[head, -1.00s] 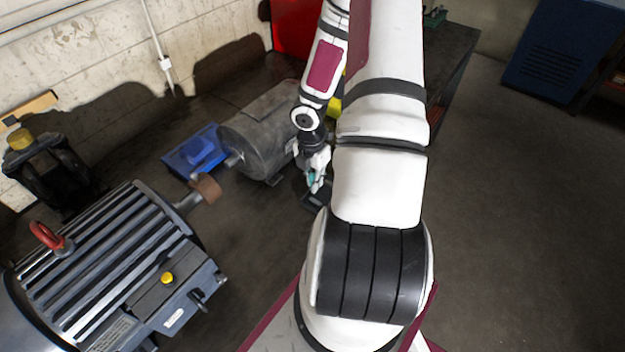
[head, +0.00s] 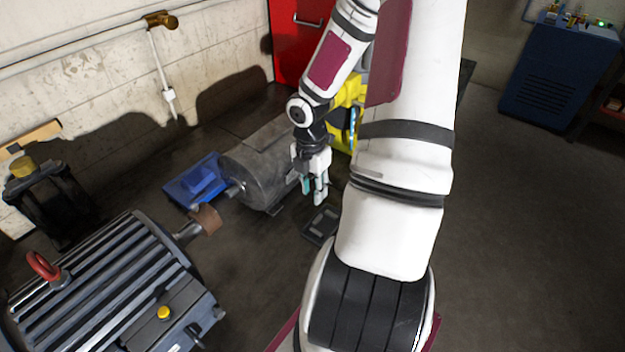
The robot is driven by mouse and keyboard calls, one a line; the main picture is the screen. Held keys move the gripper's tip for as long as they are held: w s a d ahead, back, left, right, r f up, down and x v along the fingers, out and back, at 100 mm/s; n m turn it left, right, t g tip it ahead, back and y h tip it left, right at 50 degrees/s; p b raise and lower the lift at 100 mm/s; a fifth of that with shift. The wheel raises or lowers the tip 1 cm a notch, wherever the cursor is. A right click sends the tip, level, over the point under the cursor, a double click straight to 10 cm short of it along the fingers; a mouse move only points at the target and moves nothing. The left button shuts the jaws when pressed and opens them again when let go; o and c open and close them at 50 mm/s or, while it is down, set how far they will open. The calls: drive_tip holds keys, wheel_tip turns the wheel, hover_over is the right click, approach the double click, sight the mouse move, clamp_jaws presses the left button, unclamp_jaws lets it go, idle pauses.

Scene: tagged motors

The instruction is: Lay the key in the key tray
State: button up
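My gripper (head: 314,190) points down in the middle of the head view, beside the grey motor and above the near floor. Its fingers have teal pads, but they are too small to show whether they are apart or closed. A small dark tray (head: 313,238), which looks like the key tray, lies just below and slightly right of the fingertips. Greyish shapes show inside it; I cannot tell whether one is the key. No key can be made out between the fingers.
A grey motor (head: 262,170) stands left of my gripper, with a blue tray (head: 197,182) beyond it. A large finned motor (head: 110,285) fills the lower left. A yellow object (head: 345,100) and a red cabinet (head: 297,45) are behind. Open floor lies at right.

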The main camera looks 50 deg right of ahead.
drive_tip(key=shift+w+r, duration=0.1)
drive_tip(key=shift+r, duration=1.6)
drive_tip(key=w+a+r+m+t+h, duration=0.1)
drive_tip(key=a+r+m+h, duration=0.1)
drive_tip(key=a+r+m, duration=0.55)
drive_tip(key=w+a+r+m+h, duration=0.15)
drive_tip(key=a+r, duration=0.25)
drive_tip(key=r, duration=0.7)
drive_tip(key=s+a+r+m+t+y, duration=0.1)
drive_tip(key=s+a+r+m+t, duration=0.1)
drive_tip(key=a, duration=0.5)
drive_tip(key=s+a+r+m+t+y, duration=0.2)
drive_tip(key=s+a+r+m+t, duration=0.1)
drive_tip(key=s+a+r+m, duration=0.2)
drive_tip(key=a+r+m, duration=0.2)
drive_tip(key=a+r, duration=0.1)
drive_tip(key=r, duration=0.1)
drive_tip(key=shift+s+a, duration=0.15)
drive_tip(key=shift+a, duration=0.15)
drive_tip(key=shift+y, duration=0.25)
drive_tip(key=w+f+b, duration=0.7)
drive_tip(key=w, duration=0.2)
drive_tip(key=shift+f, duration=0.1)
